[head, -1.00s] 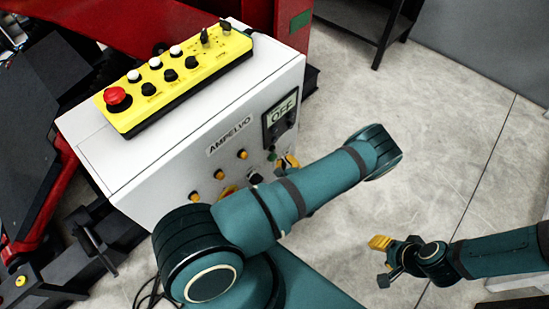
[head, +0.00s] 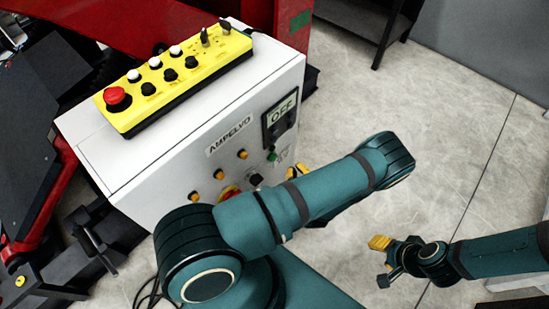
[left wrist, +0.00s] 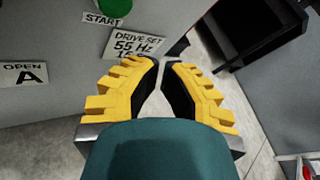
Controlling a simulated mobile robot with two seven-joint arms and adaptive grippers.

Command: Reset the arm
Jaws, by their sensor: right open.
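My left gripper (head: 297,171) is mostly hidden behind my left arm in the head view, with only bits of yellow finger showing near the cabinet's right side. In the left wrist view its two yellow fingers (left wrist: 162,63) lean together with a narrow gap at the tips. Nothing shows between them. They are near the panel's "DRIVE SET 55 Hz" label (left wrist: 135,45) and green START button (left wrist: 114,6), and I cannot tell whether they touch the panel. My right gripper (head: 378,262) is open and empty over the floor, at the lower right.
The white AMPELVO cabinet (head: 105,165) has a display (head: 282,113) reading OFF and several orange lamps. A yellow control box (head: 178,80) with a red button (head: 115,96) lies on top. Red and black machinery stands left and behind. Grey floor (head: 450,110) is clear at right.

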